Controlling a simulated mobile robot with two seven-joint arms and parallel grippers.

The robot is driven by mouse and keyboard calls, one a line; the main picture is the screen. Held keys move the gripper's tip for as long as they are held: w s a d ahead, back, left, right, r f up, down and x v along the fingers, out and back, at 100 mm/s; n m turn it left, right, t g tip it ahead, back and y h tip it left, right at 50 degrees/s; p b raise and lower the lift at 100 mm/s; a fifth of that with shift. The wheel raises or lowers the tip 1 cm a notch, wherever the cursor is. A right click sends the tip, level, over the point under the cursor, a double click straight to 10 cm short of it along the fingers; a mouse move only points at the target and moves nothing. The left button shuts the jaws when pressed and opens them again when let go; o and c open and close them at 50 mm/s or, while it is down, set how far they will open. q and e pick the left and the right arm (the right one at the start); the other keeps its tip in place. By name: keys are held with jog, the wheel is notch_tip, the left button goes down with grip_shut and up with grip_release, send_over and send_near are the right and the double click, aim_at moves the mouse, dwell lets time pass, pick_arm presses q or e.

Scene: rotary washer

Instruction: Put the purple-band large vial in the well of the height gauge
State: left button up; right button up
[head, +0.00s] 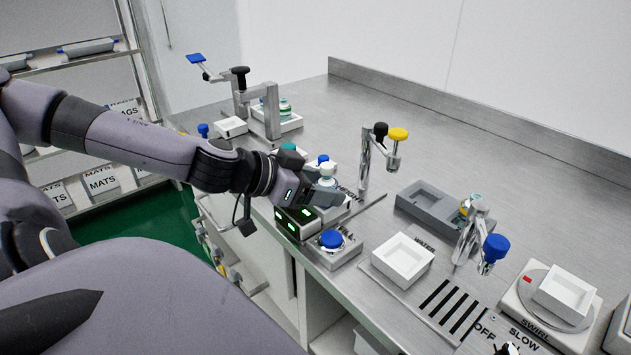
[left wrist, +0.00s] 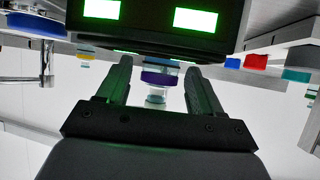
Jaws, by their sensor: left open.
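The purple-band vial (left wrist: 160,79) shows between the two fingers of my left gripper (left wrist: 158,63) in the left wrist view. The fingers are open, with a gap on each side of the band; I cannot tell how deep the vial sits between them. In the head view my left gripper (head: 335,198) is over the front edge area of the bench, and the vial's band cannot be made out there. A dark box with green displays (head: 296,222) stands just below the gripper; it also shows in the left wrist view (left wrist: 152,28). I cannot tell whether it is the height gauge.
A blue-topped fixture (head: 333,242) stands close in front of the gripper. A metal stand with a yellow knob (head: 397,135) rises behind it. A white tray (head: 402,260), a grey two-well block (head: 432,208) and a swirl plate (head: 520,303) lie to the right. The back right of the bench is clear.

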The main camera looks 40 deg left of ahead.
pick_arm(q)
jog(key=shift+r, duration=0.2)
jog(key=shift+b+v, duration=0.35)
jog(key=shift+v, duration=0.8)
jog(key=v, duration=0.9)
jog(key=shift+s+b, duration=0.35)
pick_arm(e)
jog(key=shift+a+f, duration=0.1)
jog(key=shift+f, duration=0.3)
pick_arm(q)
jog(key=shift+a+r, duration=0.15)
